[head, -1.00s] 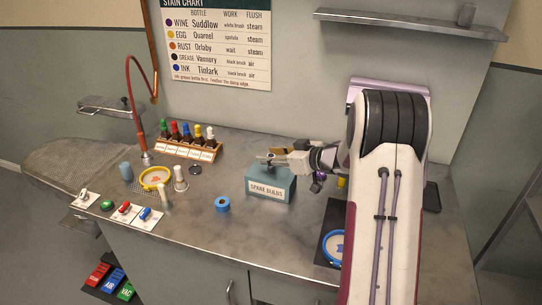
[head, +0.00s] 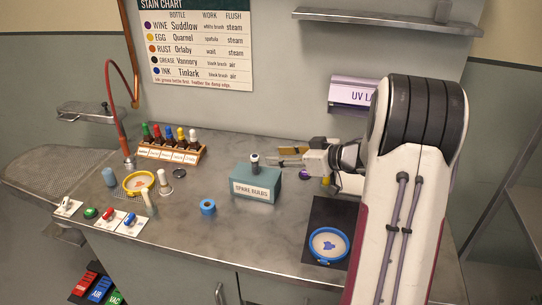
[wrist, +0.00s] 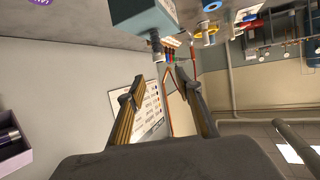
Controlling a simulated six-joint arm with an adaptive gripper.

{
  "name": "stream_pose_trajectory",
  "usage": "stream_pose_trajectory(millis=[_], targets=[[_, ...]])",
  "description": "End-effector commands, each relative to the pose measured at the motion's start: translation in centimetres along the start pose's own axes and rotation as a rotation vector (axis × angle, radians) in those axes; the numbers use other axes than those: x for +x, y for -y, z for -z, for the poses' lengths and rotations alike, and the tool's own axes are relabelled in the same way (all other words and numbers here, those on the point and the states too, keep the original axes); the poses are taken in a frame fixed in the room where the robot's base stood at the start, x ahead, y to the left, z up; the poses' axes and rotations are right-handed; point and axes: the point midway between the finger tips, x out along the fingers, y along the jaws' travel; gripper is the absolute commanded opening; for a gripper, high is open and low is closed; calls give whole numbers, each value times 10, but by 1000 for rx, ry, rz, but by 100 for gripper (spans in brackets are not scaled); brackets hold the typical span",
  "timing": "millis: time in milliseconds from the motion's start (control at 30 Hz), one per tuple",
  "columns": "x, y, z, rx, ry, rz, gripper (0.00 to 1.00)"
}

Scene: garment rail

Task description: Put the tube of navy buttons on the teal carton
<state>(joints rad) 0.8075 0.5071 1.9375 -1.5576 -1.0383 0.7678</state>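The teal carton (head: 250,188), labelled SPARE BULBS, stands on the metal counter; its corner also shows at the top of the wrist view (wrist: 160,12). In the wrist view the tube (wrist: 155,40) sticks out from the carton's face. My gripper (head: 281,157) is just right of the tube, apart from it. Its two fingers are spread with nothing between them, as the wrist view (wrist: 160,76) shows.
A blue tape roll (head: 208,207) lies left of the carton. A rack of capped bottles (head: 172,152) stands behind at left. A blue-rimmed hoop (head: 329,245) lies on a dark mat at front right. The counter before the carton is clear.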

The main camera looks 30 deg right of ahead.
Motion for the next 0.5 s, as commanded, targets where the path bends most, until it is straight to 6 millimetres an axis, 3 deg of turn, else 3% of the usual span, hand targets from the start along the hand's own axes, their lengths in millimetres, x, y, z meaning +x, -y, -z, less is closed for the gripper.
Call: stream_pose_trajectory(millis=[200,500], targets=[[-14,0,0,-1,1,-1,35],[-16,0,0,0,1,0,35]])
